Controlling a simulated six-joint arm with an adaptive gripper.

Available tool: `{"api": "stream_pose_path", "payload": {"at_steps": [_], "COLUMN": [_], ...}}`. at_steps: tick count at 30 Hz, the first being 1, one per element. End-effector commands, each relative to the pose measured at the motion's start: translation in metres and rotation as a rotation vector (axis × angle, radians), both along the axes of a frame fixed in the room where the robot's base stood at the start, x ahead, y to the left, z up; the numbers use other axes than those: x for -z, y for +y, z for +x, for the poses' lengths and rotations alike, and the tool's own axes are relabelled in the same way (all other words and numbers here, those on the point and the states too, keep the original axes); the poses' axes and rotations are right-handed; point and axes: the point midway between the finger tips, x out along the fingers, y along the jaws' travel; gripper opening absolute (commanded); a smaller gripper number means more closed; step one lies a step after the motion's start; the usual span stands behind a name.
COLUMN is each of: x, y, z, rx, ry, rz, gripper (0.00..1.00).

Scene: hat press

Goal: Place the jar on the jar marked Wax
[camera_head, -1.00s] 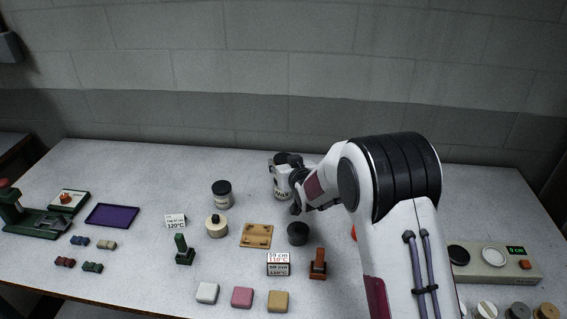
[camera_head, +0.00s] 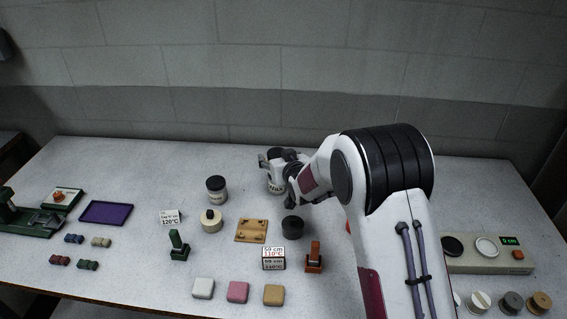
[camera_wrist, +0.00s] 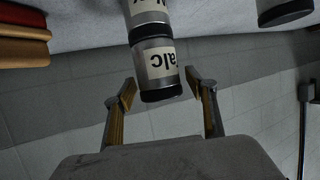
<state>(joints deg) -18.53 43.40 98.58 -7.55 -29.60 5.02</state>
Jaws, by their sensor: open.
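The jar labelled Talc (camera_wrist: 157,66), grey with a black lid, stands upright on another labelled jar (camera_wrist: 147,13) in the wrist view, which sees the scene upside down. In the head view the lower jar (camera_head: 276,188) stands at the back of the table, its label partly readable and consistent with Wax. In the wrist view my gripper (camera_wrist: 160,84) is open, with one finger on each side of the Talc jar's lid end and visible gaps.
A similar black-lidded jar (camera_head: 217,190) stands to the left. A round cream pot (camera_head: 211,221), a wooden plate (camera_head: 251,231) and a dark round piece (camera_head: 292,227) lie nearer. A purple tray (camera_head: 106,213) is far left. A scale (camera_head: 489,254) is at right.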

Motion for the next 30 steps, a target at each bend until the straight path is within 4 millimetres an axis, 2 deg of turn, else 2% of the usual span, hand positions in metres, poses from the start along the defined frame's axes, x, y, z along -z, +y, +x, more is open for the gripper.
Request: {"api": "stream_pose_path", "payload": {"at_steps": [11,30], "x": [-0.011,-0.037], "y": [-0.009,-0.034], "z": [-0.021,-0.080], "rx": [0.000,0.000], "ry": [-0.001,-0.001], "rz": [0.000,0.000], "gripper": [0.56,0.56]}}
